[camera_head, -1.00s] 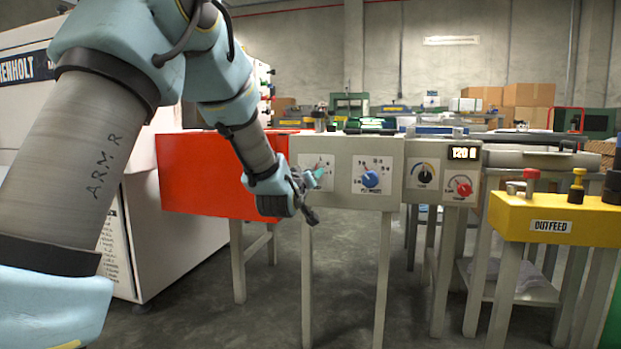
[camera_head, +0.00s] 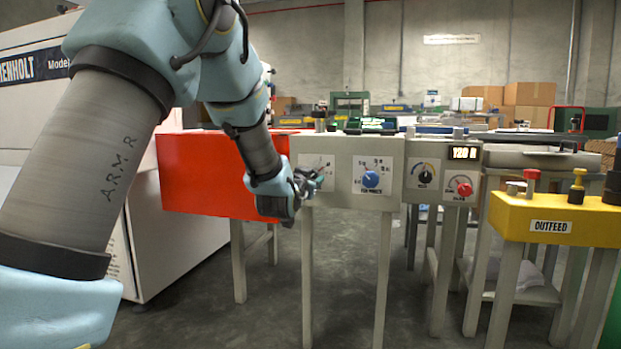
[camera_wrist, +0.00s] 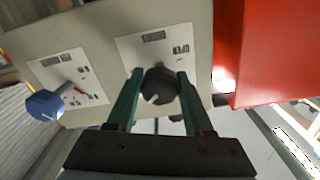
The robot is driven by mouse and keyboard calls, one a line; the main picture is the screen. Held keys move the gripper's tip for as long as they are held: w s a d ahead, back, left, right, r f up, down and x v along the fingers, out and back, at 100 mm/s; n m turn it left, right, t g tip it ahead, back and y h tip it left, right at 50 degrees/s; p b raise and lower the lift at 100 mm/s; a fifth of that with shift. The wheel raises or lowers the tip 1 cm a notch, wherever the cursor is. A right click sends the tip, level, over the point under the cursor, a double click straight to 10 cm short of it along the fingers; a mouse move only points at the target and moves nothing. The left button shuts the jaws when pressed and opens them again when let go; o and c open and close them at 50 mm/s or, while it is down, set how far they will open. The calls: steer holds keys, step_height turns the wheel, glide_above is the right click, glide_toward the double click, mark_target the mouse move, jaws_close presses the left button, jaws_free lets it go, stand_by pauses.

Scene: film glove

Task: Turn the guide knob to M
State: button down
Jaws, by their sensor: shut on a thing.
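A dark knob (camera_wrist: 158,88) with a white pointer line sits on a white label plate (camera_wrist: 140,48) in the wrist view. I take it to be the guide knob. My gripper (camera_wrist: 159,76) has its green fingers on either side of this knob and is shut on it. The pointer line slants toward the lower left of the wrist view; the plate's letters are too small to read. In the head view, my gripper (camera_head: 312,178) is at the left plate of the grey panel (camera_head: 340,150) and hides the knob there.
A blue knob (camera_head: 371,179) is on the plate to the right; it also shows in the wrist view (camera_wrist: 45,105). Farther right are a black knob (camera_head: 425,176) and a red knob (camera_head: 463,188). A red box (camera_head: 200,175) stands close on the left. A yellow OUTFEED box (camera_head: 555,215) is at right.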

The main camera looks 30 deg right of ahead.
steer(key=shift+f+m, duration=0.15)
steer(key=shift+m, duration=0.15)
steer(key=shift+c, duration=1.4)
jaws_free()
steer(key=shift+s, duration=0.1)
steer(key=p+v, duration=0.2)
steer(key=v, duration=0.8)
steer(key=shift+s+a+p, duration=0.25)
steer(key=shift+a+p, duration=0.05)
